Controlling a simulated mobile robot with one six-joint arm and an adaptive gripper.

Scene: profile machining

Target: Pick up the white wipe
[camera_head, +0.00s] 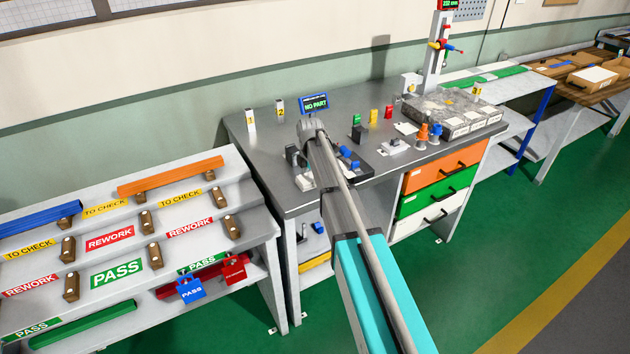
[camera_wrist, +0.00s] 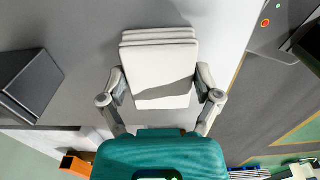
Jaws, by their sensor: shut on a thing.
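In the wrist view a small stack of white wipes (camera_wrist: 160,38) lies on a grey surface, with flat, layered sheets showing at its far edge. The nearest white wipe (camera_wrist: 160,75) reaches down between the two fingers of my gripper (camera_wrist: 161,92). The fingers are shut on its left and right sides. A shadow crosses its lower right part. I cannot tell whether the held wipe is apart from the others or raised.
A dark block (camera_wrist: 28,85) stands to the left of the wipes in the wrist view. In the head view, a small display (camera_head: 315,103) reading NO PART stands near my wrist. Blue-and-black fixtures (camera_head: 350,160) sit close to the arm. A tiered rack (camera_head: 215,240) is at left.

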